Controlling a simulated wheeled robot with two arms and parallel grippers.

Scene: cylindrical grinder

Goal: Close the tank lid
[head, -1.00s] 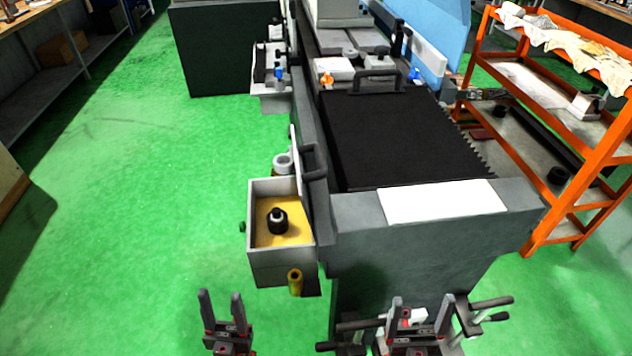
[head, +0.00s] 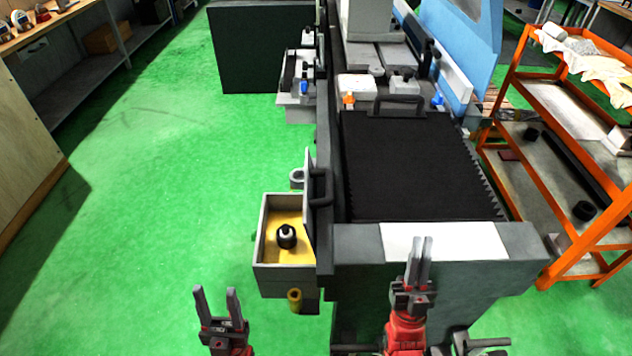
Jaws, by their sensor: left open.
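The tank (head: 259,235) is an open grey box on the left side of the machine, with a yellow inside and a black and white round fitting (head: 286,236) in it. Its lid (head: 309,215) stands upright along the tank's right edge, seen nearly edge-on, with a dark handle (head: 320,188) on its right side. My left gripper (head: 216,292) is open and empty, low in the picture, in front and left of the tank. My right gripper (head: 422,241) points upward in front of the machine's end, right of the tank. Its fingers appear close together, perhaps from the viewing angle.
The grinder's black bellows cover (head: 405,165) and end block (head: 460,245) lie right of the lid. A yellow cylindrical part (head: 294,298) sticks out below the tank. An orange shelf cart (head: 545,270) stands at right. Green floor (head: 150,220) left of the tank is clear.

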